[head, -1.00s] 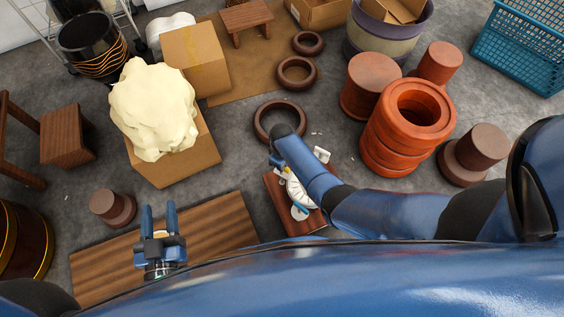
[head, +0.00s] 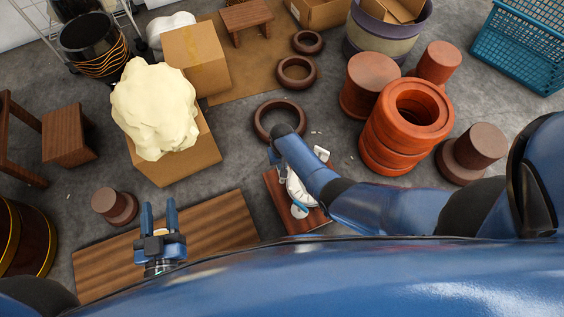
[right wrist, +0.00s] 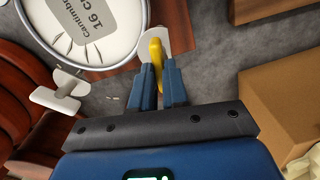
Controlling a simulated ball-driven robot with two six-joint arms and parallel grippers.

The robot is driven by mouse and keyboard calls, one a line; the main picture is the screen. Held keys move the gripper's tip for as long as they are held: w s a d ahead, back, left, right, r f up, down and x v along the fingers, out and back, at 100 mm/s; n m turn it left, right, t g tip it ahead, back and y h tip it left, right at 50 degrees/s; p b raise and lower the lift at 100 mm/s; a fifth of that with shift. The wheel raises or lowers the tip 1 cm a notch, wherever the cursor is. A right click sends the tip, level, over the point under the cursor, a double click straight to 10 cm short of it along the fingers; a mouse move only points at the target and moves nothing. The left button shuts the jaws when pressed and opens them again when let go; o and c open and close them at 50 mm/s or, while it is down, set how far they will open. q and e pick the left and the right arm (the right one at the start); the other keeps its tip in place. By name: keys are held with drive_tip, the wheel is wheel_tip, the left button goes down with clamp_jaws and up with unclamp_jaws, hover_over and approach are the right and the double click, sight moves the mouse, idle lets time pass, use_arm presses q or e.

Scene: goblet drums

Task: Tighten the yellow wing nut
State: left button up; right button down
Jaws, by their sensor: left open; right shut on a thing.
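The yellow wing nut (right wrist: 156,53) stands between the fingertips of my right gripper (right wrist: 160,70) in the right wrist view. The nut is at the edge of a round white drum head (right wrist: 92,22) with dark lettering. In the head view the drum head (head: 298,192) is partly covered by my right arm. My left gripper (head: 159,212) is open and empty over a striped wooden board, apart from the drum.
A white wing-shaped part (right wrist: 60,93) stands out at the drum's other side. The drum is over a small reddish-brown wooden board (head: 307,222). A dark ring (head: 258,125) lies behind it. Orange clay stacks (head: 376,150) stand right, and a cardboard box (head: 190,165) stands left.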

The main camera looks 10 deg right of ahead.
idle(0.3)
drive_tip(key=c, duration=1.1)
unclamp_jaws()
drive_tip(key=shift+c, duration=0.2)
drive_tip(key=shift+r, duration=0.15)
wheel_tip(320, 180, up, 10)
drive_tip(key=p, duration=0.6)
drive_tip(key=shift+r, duration=0.25)
drive_tip(key=shift+w, duration=0.1)
